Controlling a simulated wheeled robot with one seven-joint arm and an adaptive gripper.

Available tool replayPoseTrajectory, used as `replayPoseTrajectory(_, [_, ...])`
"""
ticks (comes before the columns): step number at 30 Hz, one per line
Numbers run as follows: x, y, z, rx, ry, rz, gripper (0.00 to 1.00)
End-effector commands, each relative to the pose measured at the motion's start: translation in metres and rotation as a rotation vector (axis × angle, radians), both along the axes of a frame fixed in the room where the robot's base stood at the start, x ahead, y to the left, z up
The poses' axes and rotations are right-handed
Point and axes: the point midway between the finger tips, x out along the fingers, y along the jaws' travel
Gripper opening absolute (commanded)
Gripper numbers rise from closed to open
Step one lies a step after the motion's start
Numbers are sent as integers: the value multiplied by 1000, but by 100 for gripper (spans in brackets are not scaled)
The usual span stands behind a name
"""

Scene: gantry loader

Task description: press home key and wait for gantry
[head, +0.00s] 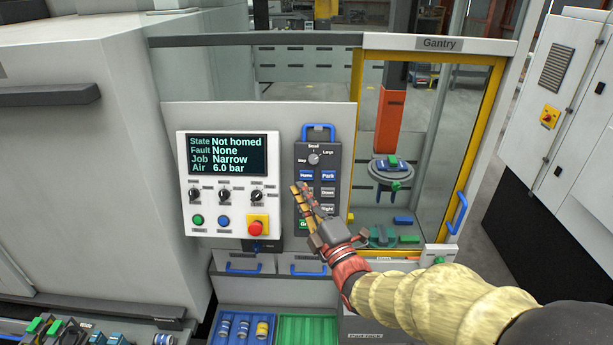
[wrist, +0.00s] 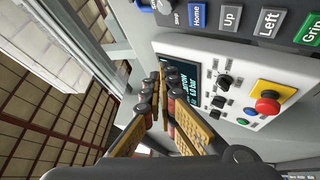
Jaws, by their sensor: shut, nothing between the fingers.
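The grey key pendant (head: 331,153) hangs on the machine's front panel. Its blue Home key (head: 306,175) sits at upper left beside Park (head: 328,175); in the wrist view the Home key (wrist: 199,14) is near the top. My gripper (head: 298,187) is shut and empty, its tips just below and left of Home and covering keys there. Contact cannot be told. In the wrist view my gripper (wrist: 160,76) points past the control panel. The display (head: 227,155) reads State Not homed, Fault None, Job Narrow, Air 6.0 bar. The gantry (head: 389,120) is behind the yellow-framed window.
A red stop button (head: 256,226), three knobs, and green and blue buttons sit on the white panel (head: 188,150) left of the pendant. Blue drawer handles (head: 244,269) and open trays, one green (head: 308,328), lie below. A blue door handle (head: 461,213) sticks out at right.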

Motion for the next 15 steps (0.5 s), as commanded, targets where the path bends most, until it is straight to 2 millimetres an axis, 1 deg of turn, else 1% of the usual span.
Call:
replayPoseTrajectory(4, [4, 0, -2, 1, 2, -1, 0])
replayPoseTrajectory(7, [11, -1, -5, 0, 3, 0, 0])
replayPoseTrajectory(15, [44, -2, -16, 1, 3, 0, 0])
